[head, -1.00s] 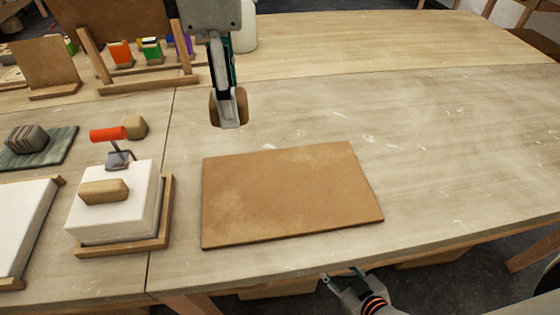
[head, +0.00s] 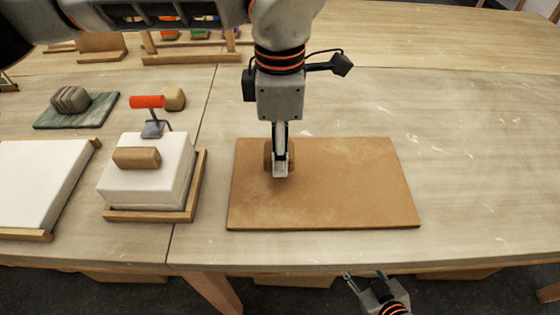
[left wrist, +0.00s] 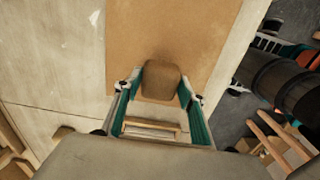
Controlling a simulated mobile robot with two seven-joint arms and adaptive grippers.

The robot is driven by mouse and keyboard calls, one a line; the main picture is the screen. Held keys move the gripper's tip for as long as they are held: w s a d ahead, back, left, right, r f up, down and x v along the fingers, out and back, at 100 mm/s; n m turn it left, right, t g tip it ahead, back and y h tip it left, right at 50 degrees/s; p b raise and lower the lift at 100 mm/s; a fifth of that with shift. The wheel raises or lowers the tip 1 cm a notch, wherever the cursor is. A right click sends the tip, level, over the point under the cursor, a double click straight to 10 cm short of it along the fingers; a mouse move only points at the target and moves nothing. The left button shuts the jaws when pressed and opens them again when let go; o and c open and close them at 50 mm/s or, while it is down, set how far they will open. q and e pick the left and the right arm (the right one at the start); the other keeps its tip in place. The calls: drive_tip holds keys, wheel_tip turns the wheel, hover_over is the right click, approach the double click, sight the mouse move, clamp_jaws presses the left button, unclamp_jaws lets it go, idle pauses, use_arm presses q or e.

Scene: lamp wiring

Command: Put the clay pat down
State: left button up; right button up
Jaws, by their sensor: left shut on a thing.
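The clay pat (head: 268,155) is a brown rounded lump. My left gripper (head: 280,170) is shut on it, over the left part of the flat tan board (head: 350,190). In the left wrist view the clay pat (left wrist: 161,75) sits between the two fingers of my left gripper (left wrist: 160,84), with the board (left wrist: 200,30) behind it. I cannot tell whether the pat touches the board. The gripper hides part of it in the head view. My right gripper (head: 365,275) is open and empty in front of the table's near edge.
A dark ridged lump (head: 70,99) rests on a green slab (head: 92,115). The table right of the board is clear.

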use_arm(q)
drive_tip(key=shift+f, duration=2.05)
drive_tip(key=shift+f, duration=0.1)
drive_tip(key=o, duration=1.3)
drive_tip(key=shift+f, duration=0.1)
wheel_tip(320, 180, up, 12)
drive_tip(key=shift+r+p, duration=0.2)
drive_tip(key=shift+p, duration=0.15)
